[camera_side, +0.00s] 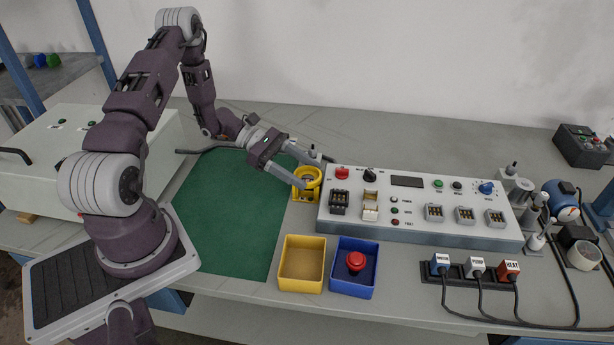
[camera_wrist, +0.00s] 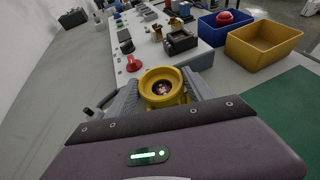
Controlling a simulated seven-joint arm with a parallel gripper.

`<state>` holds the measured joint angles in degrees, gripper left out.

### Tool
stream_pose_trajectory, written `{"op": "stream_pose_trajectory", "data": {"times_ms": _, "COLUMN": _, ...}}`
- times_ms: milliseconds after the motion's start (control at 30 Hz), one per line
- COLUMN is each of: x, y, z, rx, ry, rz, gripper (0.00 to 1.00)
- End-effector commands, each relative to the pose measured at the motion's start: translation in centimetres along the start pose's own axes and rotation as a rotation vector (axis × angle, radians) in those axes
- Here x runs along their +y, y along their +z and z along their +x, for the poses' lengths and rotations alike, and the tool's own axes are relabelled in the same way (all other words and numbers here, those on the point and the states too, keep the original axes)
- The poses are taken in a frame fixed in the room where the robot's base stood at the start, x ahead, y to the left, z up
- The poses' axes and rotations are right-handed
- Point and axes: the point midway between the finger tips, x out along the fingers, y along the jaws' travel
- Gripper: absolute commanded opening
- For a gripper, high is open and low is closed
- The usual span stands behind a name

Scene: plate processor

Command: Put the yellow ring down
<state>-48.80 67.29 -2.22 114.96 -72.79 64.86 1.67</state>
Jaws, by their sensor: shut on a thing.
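The yellow ring (camera_side: 307,177) is at the left end of the white control panel, beside the green mat. My gripper (camera_side: 304,174) is shut on it, with one finger on each side. In the wrist view the yellow ring (camera_wrist: 162,87) sits between the fingertips of my gripper (camera_wrist: 160,92), its round opening facing the camera. A dark part with a pinkish spot shows inside the opening. A yellow base shows just below the ring in the side view. I cannot tell whether the ring rests on this base or is held slightly above it.
The control panel (camera_side: 420,226) with switches and knobs stands close on the right. A yellow bin (camera_side: 302,288) and a blue bin (camera_side: 341,290) holding a red button (camera_side: 356,261) stand in front. The green mat (camera_side: 225,215) is clear. Plugs with cables (camera_side: 475,268) lie at the right.

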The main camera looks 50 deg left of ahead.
Motion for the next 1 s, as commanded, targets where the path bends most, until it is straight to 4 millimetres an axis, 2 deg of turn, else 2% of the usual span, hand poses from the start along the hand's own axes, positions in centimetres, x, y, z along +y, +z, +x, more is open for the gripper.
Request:
{"op": "stream_pose_trajectory", "data": {"times_ms": 167, "x": 0.1, "y": 0.8, "z": -0.3, "rx": 0.0, "ry": 0.001, "rz": 0.001, "gripper": 0.22}}
{"op": "stream_pose_trajectory", "data": {"times_ms": 400, "x": 0.1, "y": 6.3, "z": -2.6, "rx": 0.001, "ry": 0.003, "rz": 0.005, "gripper": 0.22}}
{"op": "stream_pose_trajectory", "data": {"times_ms": 567, "x": 0.1, "y": 9.1, "z": -3.8, "rx": 0.001, "ry": 0.001, "rz": 0.004, "gripper": 0.22}}
{"op": "stream_pose_trajectory", "data": {"times_ms": 800, "x": 0.0, "y": 15.0, "z": -6.2, "rx": 0.003, "ry": 0.002, "rz": 0.006, "gripper": 0.22}}
{"op": "stream_pose_trajectory", "data": {"times_ms": 1000, "x": 0.0, "y": 18.6, "z": -7.7, "rx": 0.002, "ry": 0.001, "rz": 0.004, "gripper": 0.22}}
